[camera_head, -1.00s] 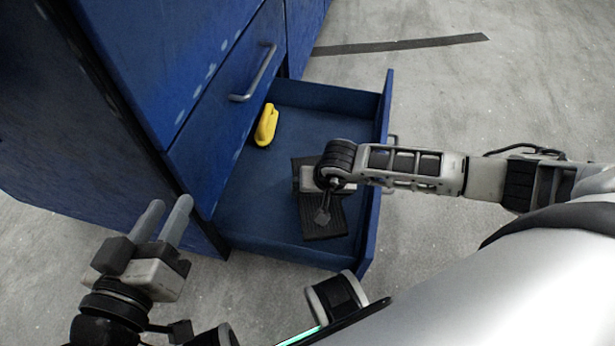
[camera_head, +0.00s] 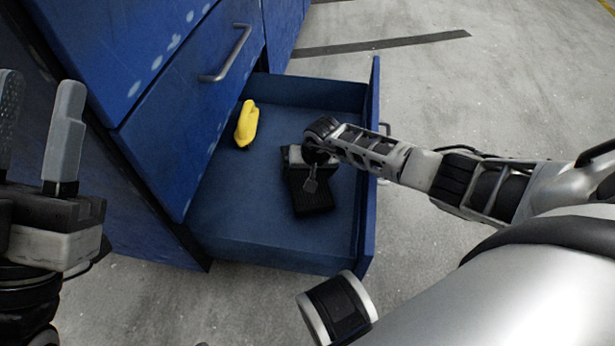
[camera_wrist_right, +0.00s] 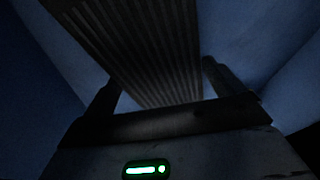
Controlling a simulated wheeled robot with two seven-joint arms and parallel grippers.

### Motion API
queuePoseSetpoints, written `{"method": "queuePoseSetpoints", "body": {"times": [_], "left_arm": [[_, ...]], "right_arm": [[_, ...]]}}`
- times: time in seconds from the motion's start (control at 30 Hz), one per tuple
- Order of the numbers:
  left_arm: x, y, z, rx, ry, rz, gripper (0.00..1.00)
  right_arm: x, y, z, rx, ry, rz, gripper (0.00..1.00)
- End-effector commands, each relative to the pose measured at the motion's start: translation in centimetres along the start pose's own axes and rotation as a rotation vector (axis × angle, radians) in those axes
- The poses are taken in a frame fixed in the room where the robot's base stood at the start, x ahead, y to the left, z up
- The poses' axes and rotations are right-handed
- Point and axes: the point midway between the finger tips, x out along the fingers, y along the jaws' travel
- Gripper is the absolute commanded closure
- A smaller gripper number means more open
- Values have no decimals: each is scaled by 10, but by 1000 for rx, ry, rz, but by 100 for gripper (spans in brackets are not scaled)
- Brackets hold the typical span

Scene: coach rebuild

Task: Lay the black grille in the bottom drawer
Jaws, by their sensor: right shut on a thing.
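The black grille (camera_head: 311,197), a dark ribbed plate, is inside the open bottom drawer (camera_head: 230,205), towards its front side. I cannot tell whether it rests on the drawer floor. My right gripper (camera_head: 306,160) reaches into the drawer from the right and is shut on the grille; its fingers are mostly hidden in the head view. In the right wrist view the ribbed grille (camera_wrist_right: 140,45) runs between the two dark fingers. My left gripper (camera_head: 40,85) is open and empty, raised at the left edge beside the blue cabinet.
A yellow object (camera_head: 246,124) lies in the drawer's back left part, apart from the grille. The blue cabinet (camera_head: 165,75) stands above and left of the drawer, with a bar handle (camera_head: 230,55) on the drawer above. Grey floor (camera_head: 430,85) is clear to the right.

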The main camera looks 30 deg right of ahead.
Motion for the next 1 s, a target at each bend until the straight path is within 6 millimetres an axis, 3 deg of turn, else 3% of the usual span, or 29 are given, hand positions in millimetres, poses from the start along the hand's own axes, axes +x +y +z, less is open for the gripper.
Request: {"method": "queuePoseSetpoints", "body": {"times": [0.17, 0.83, 0.87, 1.0], "left_arm": [[1, 2, -8, 48, 50, 18, 64], [1, 2, -7, 43, 47, 17, 64], [1, 2, -7, 43, 47, 17, 64], [1, 2, -7, 43, 47, 17, 64]], "right_arm": [[5, 0, 0, 0, 4, -2, 38], [16, 2, 2, 0, 5, -2, 38], [16, 2, 3, 0, 3, -1, 1], [16, 2, 3, 0, 3, -1, 0]]}}
